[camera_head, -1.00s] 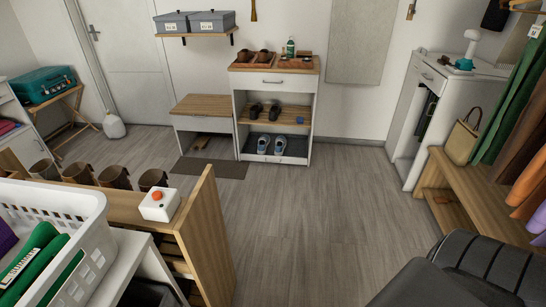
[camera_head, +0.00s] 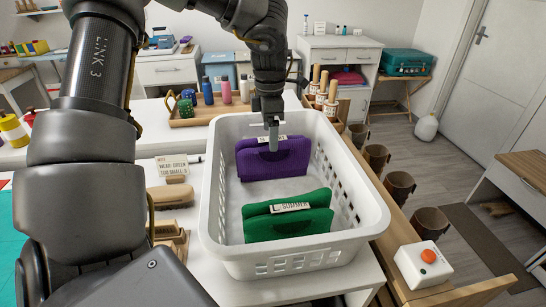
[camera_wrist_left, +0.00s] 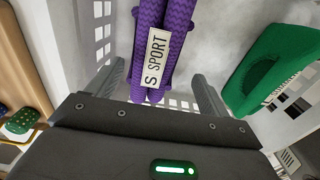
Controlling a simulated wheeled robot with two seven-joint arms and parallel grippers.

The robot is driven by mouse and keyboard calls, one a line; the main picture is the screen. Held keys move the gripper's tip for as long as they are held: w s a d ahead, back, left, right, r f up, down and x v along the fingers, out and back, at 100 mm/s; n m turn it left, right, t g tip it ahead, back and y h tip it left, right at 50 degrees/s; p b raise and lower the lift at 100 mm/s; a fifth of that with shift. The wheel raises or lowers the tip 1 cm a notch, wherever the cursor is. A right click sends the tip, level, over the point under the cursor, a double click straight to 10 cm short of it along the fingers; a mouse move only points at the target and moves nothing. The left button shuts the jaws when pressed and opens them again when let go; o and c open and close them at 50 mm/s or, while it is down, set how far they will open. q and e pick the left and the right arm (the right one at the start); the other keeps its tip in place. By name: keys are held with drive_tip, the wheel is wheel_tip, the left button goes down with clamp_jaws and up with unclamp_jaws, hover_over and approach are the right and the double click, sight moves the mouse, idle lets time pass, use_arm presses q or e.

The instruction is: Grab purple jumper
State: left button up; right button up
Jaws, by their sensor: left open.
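The purple jumper (camera_head: 275,160) is folded and stands on edge in the far half of a white laundry basket (camera_head: 218,205). In the left wrist view the purple jumper (camera_wrist_left: 163,30) carries a white tag reading "S SPORT". My left gripper (camera_head: 273,138) points down over its top edge. In the wrist view my open left fingers (camera_wrist_left: 160,80) stand on either side of the jumper; I cannot tell whether they touch it. A green folded jumper (camera_head: 288,217), its tag partly legible, stands in the near half of the basket. My right gripper is out of view.
The basket's slotted walls rise around both jumpers. Left of it on the white table lie a brush (camera_head: 172,194) and a small sign (camera_head: 172,166). A wooden tray with bottles (camera_head: 207,92) is behind. Brown mugs (camera_head: 400,187) and a white button box (camera_head: 422,264) are at right.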

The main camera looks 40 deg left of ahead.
sight(272, 157)
use_arm(q)
drive_tip(key=f, duration=0.1)
drive_tip(key=w+f, duration=0.1)
drive_tip(key=shift+d+f, duration=0.1)
drive_tip(key=shift+f, duration=0.2)
drive_tip(key=shift+s, duration=0.3)
drive_tip(key=shift+f, duration=0.2)
drive_tip(key=f, duration=0.4)
drive_tip(key=shift+w+a+f+p, duration=0.25)
drive_tip(key=shift+w+f+p, duration=0.05)
drive_tip(key=shift+w+p, duration=0.1)
drive_tip(key=shift+f, duration=0.15)
drive_tip(key=c, duration=1.3)
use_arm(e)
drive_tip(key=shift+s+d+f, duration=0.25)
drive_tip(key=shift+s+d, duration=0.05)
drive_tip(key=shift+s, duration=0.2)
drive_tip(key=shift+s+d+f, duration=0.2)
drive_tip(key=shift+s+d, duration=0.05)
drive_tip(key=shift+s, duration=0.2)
